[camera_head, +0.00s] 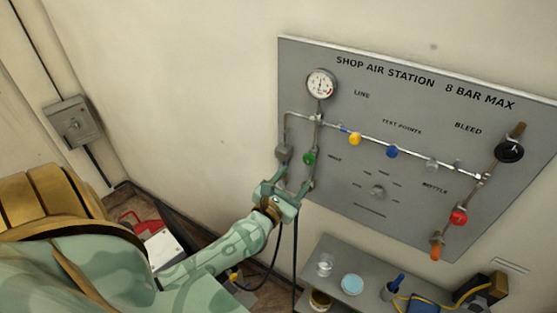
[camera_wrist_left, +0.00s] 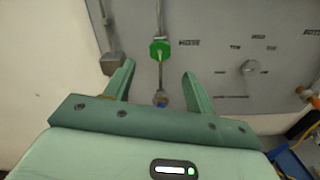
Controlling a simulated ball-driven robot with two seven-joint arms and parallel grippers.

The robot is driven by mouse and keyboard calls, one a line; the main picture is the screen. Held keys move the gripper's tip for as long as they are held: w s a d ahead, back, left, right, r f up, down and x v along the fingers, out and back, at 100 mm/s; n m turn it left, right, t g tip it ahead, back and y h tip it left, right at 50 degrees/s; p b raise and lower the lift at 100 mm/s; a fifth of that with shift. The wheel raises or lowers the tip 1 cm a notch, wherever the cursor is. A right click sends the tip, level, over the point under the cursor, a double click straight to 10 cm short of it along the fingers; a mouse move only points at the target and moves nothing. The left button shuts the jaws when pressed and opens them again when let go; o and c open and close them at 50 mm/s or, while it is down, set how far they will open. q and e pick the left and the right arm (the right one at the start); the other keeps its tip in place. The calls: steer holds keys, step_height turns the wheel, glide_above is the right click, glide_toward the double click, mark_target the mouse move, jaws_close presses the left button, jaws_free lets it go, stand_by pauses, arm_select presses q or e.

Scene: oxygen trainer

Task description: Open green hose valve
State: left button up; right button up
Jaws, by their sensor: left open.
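The green hose valve (camera_head: 310,158) is a small green knob on a vertical pipe of the grey panel, beside the HOSE label. In the left wrist view the green valve (camera_wrist_left: 161,50) shows upright, just beyond my fingertips and between their lines. My left gripper (camera_head: 296,178) is open and empty in front of the panel, just below the valve. In the left wrist view the left gripper (camera_wrist_left: 158,70) has its two fingers spread wide, apart from the knob. My right gripper is not in view.
The grey panel (camera_head: 410,95) carries a gauge (camera_head: 320,84), a yellow knob (camera_head: 355,139), a blue knob (camera_head: 392,152), a red knob (camera_head: 459,217) and a black knob (camera_head: 509,150). A grey box (camera_wrist_left: 113,63) sits left of the valve. A shelf (camera_head: 325,252) with small items stands below.

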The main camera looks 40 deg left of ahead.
arm_select(q)
steer(key=s+d+b, duration=0.1)
steer(key=s, duration=0.7)
steer(key=shift+b, duration=0.3)
steer(key=shift+d, duration=0.1)
